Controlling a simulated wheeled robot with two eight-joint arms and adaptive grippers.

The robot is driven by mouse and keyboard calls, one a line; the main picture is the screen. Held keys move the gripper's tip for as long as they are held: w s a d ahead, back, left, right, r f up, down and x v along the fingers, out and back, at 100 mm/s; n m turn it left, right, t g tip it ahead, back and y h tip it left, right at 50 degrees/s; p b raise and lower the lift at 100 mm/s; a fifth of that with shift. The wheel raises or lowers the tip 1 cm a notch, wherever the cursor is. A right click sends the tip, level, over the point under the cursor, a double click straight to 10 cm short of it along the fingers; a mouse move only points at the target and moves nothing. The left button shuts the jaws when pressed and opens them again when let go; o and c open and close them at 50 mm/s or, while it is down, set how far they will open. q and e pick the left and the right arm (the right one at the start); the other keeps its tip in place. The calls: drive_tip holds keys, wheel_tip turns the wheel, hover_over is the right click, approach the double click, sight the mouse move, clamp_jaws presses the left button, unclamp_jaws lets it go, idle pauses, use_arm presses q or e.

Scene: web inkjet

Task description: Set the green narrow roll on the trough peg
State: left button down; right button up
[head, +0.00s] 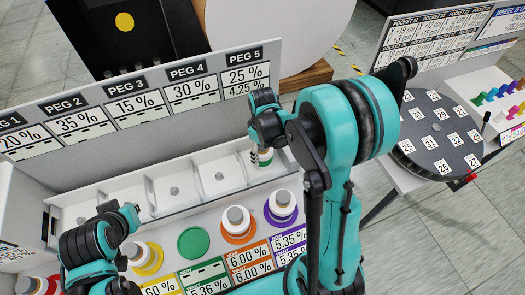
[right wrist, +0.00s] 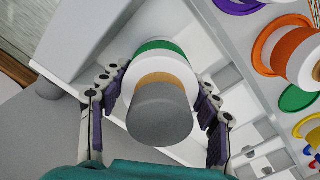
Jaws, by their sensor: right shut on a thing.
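The green narrow roll (head: 263,158) is white with a green band and hangs at the PEG 5 end of the trough (head: 172,160). My right gripper (head: 262,138) is shut on it. In the right wrist view the roll (right wrist: 158,62) sits between the fingers (right wrist: 160,100), with a grey cylindrical end towards the camera. Small pegs (head: 219,176) show in the middle trough compartments. Any peg below the roll is hidden, so I cannot tell whether they touch. My left gripper (head: 122,235) is at the lower left; its fingers are unclear.
A bare green disc (head: 193,243) lies between the yellow (head: 145,257) and orange (head: 238,225) roll stands. A purple stand (head: 281,208) is further right. The label board (head: 140,100) rises behind the trough. A round numbered table (head: 438,130) stands at right.

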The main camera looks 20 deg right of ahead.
drive_tip(key=shift+f, duration=0.2)
drive_tip(key=o, duration=1.5)
drive_tip(key=shift+r, duration=0.15)
wheel_tip(320, 180, up, 12)
drive_tip(key=shift+f, duration=0.1)
